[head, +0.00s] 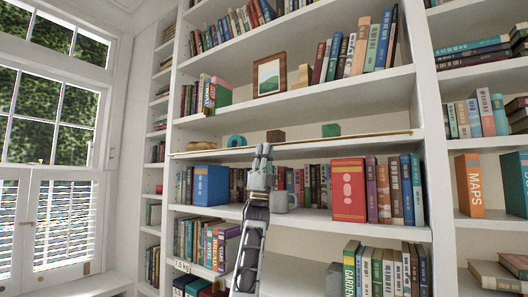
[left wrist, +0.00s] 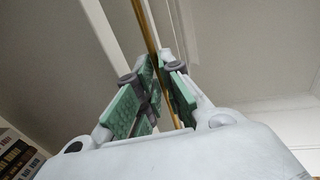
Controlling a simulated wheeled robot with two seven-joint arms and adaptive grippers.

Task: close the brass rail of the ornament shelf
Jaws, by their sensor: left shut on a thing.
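The brass rail (head: 345,137) is a thin gold bar running along the front of the ornament shelf (head: 370,146), close to its front edge, in the head view. My left gripper (head: 263,151) reaches up from below to the rail, left of its middle. It is shut on the rail. In the left wrist view the rail (left wrist: 147,30) runs down between the green-padded fingers (left wrist: 160,88). Behind the rail stand a teal ring (head: 236,141), a brown cube (head: 275,135), a green block (head: 331,130) and a light wooden ornament (head: 202,145). My right gripper is not in view.
Rows of books fill the shelves. A framed picture (head: 269,75) stands above. A window (head: 50,150) is at the left.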

